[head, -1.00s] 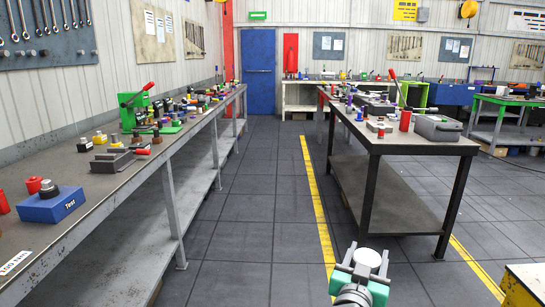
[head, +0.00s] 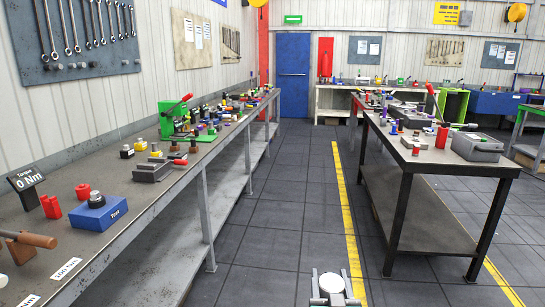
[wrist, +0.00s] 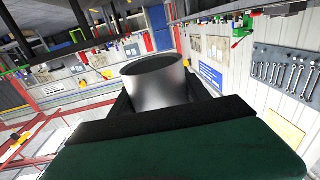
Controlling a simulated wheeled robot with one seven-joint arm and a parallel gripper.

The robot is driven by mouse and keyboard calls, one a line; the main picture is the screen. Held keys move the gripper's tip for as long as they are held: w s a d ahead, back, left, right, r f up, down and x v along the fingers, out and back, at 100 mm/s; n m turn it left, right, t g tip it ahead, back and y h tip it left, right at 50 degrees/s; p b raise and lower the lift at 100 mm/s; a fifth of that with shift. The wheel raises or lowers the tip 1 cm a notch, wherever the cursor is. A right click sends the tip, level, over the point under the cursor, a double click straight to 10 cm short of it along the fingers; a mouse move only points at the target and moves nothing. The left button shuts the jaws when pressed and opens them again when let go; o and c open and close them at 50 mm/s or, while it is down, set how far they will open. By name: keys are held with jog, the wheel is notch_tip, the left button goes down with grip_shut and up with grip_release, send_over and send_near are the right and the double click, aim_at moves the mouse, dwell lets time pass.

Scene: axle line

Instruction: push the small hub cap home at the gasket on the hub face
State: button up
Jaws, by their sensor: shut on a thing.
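My gripper (head: 333,288) is low in the head view, above the floor in the aisle and well apart from both benches. It is shut on a round cap (head: 331,282) with a pale, flat top. In the wrist view the held cap (wrist: 155,82) is a smooth silver cylinder with a dark, open-looking end, between the dark fingers. I cannot pick out the hub face or the gasket in either view.
A long bench (head: 150,205) runs along the left wall, with a blue Test block (head: 98,213), red cylinders (head: 51,207) and a green press (head: 174,118). Another bench (head: 440,160) stands right, holding a grey case (head: 477,147). The aisle floor (head: 280,215) is clear.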

jog(key=shift+n+y, duration=0.3)
jog(key=shift+y, duration=0.3)
jog(key=r+p, duration=0.2)
jog(key=d+r+p, duration=0.1)
jog(key=r+p, duration=0.1)
jog(key=shift+s+d+r+p, duration=0.1)
jog(key=shift+s+r+p, duration=0.05)
jog(key=shift+r+p, duration=0.15)
jog(key=shift+s+d+r+p, duration=0.15)
jog(key=shift+r+p, duration=0.15)
jog(key=shift+p, duration=0.1)
jog(key=shift+d+f, duration=0.1)
jog(key=shift+f, duration=0.1)
jog(key=s+d+f+m+h+b, duration=0.1)
jog(key=d+f+m+h+b, duration=0.35)
jog(key=d, duration=0.75)
jog(key=s+d+r+m+g+h+b, duration=0.3)
jog(key=d+h+b, duration=0.4)
jog(key=d, duration=0.7)
jog(key=s+d+r+m+g+h+b, duration=0.5)
jog(key=s+d+r+g, duration=0.3)
jog(key=s+d+r, duration=0.65)
jog(key=s+d+f+m+g, duration=0.2)
jog(key=s, duration=0.2)
jog(key=s+d+f+m+g+h+p, duration=0.1)
jog(key=s+d+f+m+g, duration=0.1)
jog(key=s, duration=0.3)
jog(key=shift+d+f+g, duration=0.45)
jog(key=shift+f+g, duration=0.15)
jog(key=shift+f, duration=0.2)
